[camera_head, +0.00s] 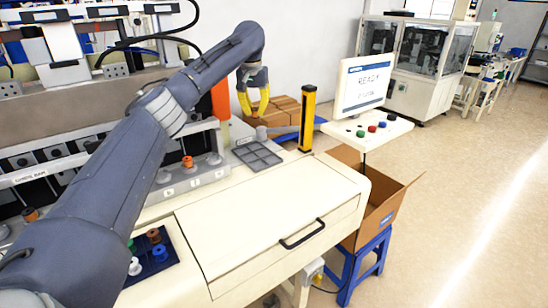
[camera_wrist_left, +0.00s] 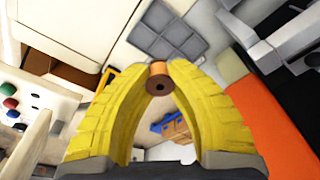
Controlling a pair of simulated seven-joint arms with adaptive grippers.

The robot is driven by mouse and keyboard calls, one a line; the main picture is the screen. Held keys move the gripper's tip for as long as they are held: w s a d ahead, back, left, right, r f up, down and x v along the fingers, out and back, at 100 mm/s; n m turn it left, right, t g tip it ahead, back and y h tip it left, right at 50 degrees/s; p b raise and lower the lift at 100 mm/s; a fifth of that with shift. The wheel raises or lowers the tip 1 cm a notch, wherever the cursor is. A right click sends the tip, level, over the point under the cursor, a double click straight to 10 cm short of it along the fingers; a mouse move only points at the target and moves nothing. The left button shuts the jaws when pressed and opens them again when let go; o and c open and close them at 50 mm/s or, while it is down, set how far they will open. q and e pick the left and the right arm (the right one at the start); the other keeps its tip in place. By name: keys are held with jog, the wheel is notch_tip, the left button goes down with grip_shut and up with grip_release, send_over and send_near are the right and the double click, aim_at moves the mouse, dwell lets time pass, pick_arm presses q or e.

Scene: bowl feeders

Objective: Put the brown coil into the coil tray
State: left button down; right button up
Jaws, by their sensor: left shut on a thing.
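My left gripper (camera_head: 256,110) hangs above the far end of the bench, fingers pointing down. In the left wrist view its yellow fingers (camera_wrist_left: 159,82) are closed at the tips on a brown coil (camera_wrist_left: 159,87), with its round end and centre hole facing the camera. In the head view the held coil cannot be made out. A grey tray with several square compartments (camera_head: 257,155) lies flat on the bench, nearer than the gripper and apart from it. The tray also shows in the left wrist view (camera_wrist_left: 168,38), and its compartments look empty. My right gripper is out of view.
A dark blue pad (camera_head: 171,263) holds several coloured coils at the front left. An orange coil (camera_head: 188,162) sits on the feeder row. A yellow post (camera_head: 307,118) and a monitor (camera_head: 363,85) stand right of the tray. Cardboard boxes (camera_head: 275,112) lie beyond it.

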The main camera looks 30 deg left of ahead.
aim_at(259, 165)
pick_arm(q)
notch_tip(259, 165, down, 20)
jog(key=shift+w+d, duration=0.1)
dwell(0.7)
jog(key=shift+f, duration=0.15)
jog(key=c, duration=1.3)
grip_release()
jog(key=shift+c, duration=0.2)
notch_tip(259, 165, up, 12)
jog(key=s, duration=0.1)
jog(key=shift+s+d, duration=0.25)
jog(key=shift+s, duration=0.1)
